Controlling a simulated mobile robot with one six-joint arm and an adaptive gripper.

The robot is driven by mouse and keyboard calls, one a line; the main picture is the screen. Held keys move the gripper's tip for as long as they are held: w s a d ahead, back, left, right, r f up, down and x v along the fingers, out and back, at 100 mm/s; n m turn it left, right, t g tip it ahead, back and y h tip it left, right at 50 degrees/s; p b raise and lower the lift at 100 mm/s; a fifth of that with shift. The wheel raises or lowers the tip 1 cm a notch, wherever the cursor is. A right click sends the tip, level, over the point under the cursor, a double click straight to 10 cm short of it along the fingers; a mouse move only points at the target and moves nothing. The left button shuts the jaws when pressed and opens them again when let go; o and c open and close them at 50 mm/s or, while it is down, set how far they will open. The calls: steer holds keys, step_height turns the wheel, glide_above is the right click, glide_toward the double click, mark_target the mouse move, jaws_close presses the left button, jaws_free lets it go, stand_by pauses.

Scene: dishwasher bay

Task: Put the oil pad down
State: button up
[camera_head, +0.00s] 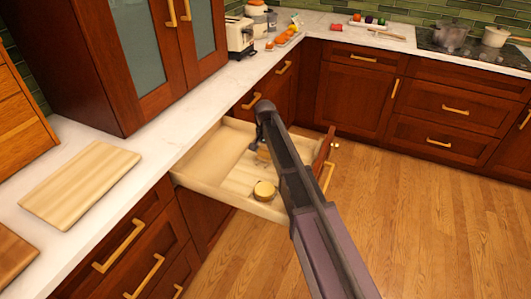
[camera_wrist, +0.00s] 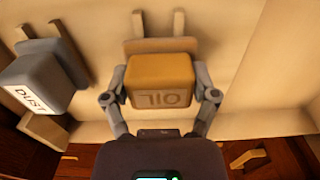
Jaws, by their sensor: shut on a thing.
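The oil pad (camera_wrist: 160,82) is an orange-yellow block with OIL lettering, upside down in the wrist view. My gripper (camera_wrist: 160,97) is shut on it, one finger against each side. A tan wooden piece shows just behind the pad. In the head view my gripper (camera_head: 262,148) is inside the open drawer (camera_head: 208,170), with the pad only partly visible. Whether the pad touches the drawer floor cannot be told. A grey block labelled DUST (camera_wrist: 42,82) is left of the oil pad in the wrist view.
A small yellow-topped object (camera_head: 264,190) is near the drawer's front. A wooden board (camera_head: 80,183) lies on the white counter at left. A toaster (camera_head: 240,36) stands further back. Drawer walls surround my gripper; part of the drawer floor is bare.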

mark_target(265, 148)
steer(key=shift+f, duration=0.15)
steer(key=o, duration=0.9)
steer(key=shift+c, duration=0.2)
step_height(265, 148, up, 12)
steer(key=p, duration=1.2)
stand_by(0.4)
steer(key=s+d+n, duration=0.4)
steer(key=s+d, duration=1.9)
steer(key=s, duration=0.2)
steer(key=shift+s+d, duration=0.2)
steer(key=shift+s, duration=0.1)
